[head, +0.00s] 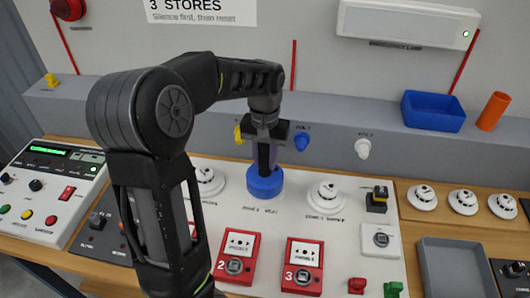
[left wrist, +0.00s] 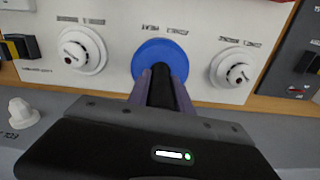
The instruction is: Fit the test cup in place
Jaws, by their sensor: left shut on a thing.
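The blue test cup (head: 265,186) is over the middle detector position on the white panel (head: 240,222), between two white smoke detectors, the left one (head: 205,183) and the right one (head: 326,197). My left gripper (head: 266,160) points down above the cup and is shut on its dark upright handle. In the left wrist view the fingers (left wrist: 160,90) close on the black handle (left wrist: 162,88), with the blue cup (left wrist: 160,50) beyond them. The cup hides what is under it, so I cannot tell whether it is fully seated. My right gripper is not in view.
Red call points (head: 302,265) stand at the panel's front. A control unit (head: 52,190) is at left. Three detectors (head: 463,202) and a grey tray (head: 457,268) are at right. A blue bin (head: 433,111) and an orange tube (head: 493,111) stand on the back ledge.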

